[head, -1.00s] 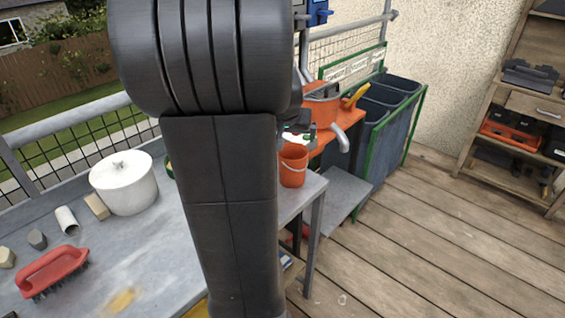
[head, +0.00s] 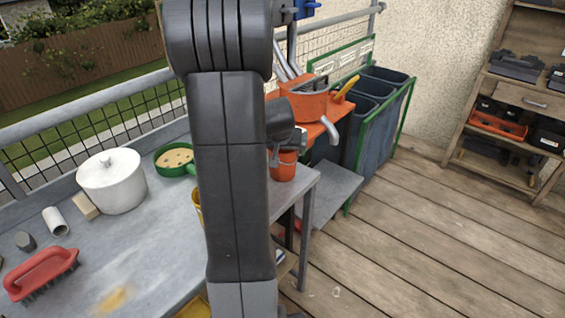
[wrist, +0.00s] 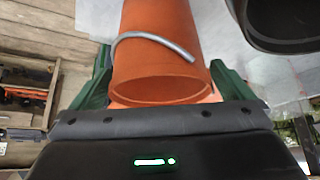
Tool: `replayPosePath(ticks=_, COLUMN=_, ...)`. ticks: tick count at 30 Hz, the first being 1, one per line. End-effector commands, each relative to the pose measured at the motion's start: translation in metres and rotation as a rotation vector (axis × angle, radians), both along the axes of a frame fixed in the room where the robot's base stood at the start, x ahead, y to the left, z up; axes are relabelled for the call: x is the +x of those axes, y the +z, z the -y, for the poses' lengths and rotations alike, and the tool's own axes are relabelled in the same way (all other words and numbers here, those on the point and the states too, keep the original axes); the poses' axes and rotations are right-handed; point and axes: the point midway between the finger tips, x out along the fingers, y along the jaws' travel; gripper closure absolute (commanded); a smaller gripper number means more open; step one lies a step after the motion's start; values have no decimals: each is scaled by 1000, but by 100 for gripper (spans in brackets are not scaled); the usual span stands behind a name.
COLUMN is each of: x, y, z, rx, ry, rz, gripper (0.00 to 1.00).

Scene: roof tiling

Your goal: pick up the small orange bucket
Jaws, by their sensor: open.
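The small orange bucket (head: 284,168) stands at the right end of the grey table, partly hidden by my gripper (head: 287,145). In the wrist view the bucket (wrist: 160,50) fills the middle, with its rim close to my palm and its grey wire handle across its side. My gripper (wrist: 165,80) is open, with one green finger on each side of the bucket. I cannot tell whether the fingers touch it.
The table (head: 150,240) also holds a white lidded pot (head: 112,182), a green sieve-like pan (head: 174,159) and a red brush (head: 40,272). An orange bench (head: 318,130) and grey bins (head: 375,110) stand behind. A dark round object (wrist: 285,22) is close by in the wrist view.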

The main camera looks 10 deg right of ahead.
Motion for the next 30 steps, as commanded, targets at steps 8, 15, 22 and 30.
replayPosePath(ticks=8, x=1, y=-1, z=0, rx=0, ry=0, rz=1, gripper=6)
replayPosePath(ticks=15, x=1, y=-1, z=0, rx=0, ry=0, rz=1, gripper=52)
replayPosePath(ticks=22, x=1, y=1, z=0, rx=1, ry=0, rz=2, gripper=52)
replayPosePath(ticks=30, x=2, y=44, z=0, rx=-1, ry=-1, rz=8, gripper=52)
